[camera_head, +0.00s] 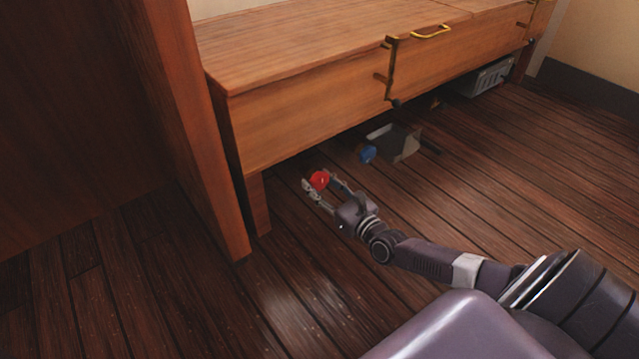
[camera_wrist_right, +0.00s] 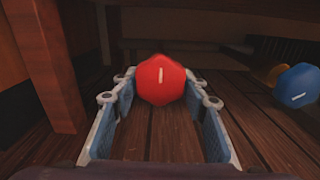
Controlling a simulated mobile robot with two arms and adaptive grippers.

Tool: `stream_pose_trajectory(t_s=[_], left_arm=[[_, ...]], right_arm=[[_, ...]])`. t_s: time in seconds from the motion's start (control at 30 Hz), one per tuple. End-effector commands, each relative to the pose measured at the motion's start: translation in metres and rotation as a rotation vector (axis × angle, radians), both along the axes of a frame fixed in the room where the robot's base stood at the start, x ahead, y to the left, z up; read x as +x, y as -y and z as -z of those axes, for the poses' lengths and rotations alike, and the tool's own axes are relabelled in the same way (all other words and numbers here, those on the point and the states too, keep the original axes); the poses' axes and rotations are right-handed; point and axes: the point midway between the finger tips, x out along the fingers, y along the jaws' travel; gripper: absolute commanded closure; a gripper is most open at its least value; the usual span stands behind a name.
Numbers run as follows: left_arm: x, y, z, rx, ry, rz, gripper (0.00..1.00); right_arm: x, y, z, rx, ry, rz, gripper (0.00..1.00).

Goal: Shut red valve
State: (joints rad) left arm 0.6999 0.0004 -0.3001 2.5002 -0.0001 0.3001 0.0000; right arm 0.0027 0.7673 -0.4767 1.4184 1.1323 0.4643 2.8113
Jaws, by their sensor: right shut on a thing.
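The red valve (camera_head: 319,180) is a rounded red knob low under the wooden bench. In the right wrist view the red valve (camera_wrist_right: 161,80) has a short white mark, close to vertical, on its front face. My right gripper (camera_head: 320,190) reaches in under the bench front. Its fingertips (camera_wrist_right: 160,97) are at the left and right sides of the red knob and are shut on it. What the knob is mounted on is hidden behind it. My left gripper is not in either view.
A blue knob (camera_head: 367,154) sits to the right; its white mark is slanted in the right wrist view (camera_wrist_right: 297,90). A yellow part (camera_wrist_right: 279,74) shows behind it. A wooden bench (camera_head: 300,125) overhangs, with a leg (camera_head: 257,205) to the left. A grey box (camera_head: 487,77) stands far right. Front floor is clear.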

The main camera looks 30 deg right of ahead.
Motion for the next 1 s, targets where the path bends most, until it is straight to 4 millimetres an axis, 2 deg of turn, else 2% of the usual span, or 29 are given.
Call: stream_pose_trajectory(t_s=[0.17,0.2,0.33,0.6,0.73,0.87,1.0], left_arm=[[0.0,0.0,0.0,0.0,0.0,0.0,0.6],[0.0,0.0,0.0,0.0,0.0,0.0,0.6],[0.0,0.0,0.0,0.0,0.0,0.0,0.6],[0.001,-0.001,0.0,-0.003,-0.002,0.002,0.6],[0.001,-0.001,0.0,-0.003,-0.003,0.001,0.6],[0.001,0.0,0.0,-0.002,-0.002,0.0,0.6],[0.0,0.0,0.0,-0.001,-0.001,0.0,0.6]], right_arm=[[0.0,0.0,0.001,0.003,-0.002,0.0,0.84],[0.0,0.0,0.001,0.003,-0.002,0.0,0.57],[0.0,0.0,0.0,0.002,-0.001,0.0,0.43],[0.0,0.0,0.0,0.001,0.0,0.0,0.42],[-0.007,0.0,0.001,0.001,-0.002,0.0,0.42],[-0.023,0.002,0.001,0.001,-0.003,-0.001,0.42],[-0.05,0.004,0.002,0.0,-0.004,-0.002,0.42]])
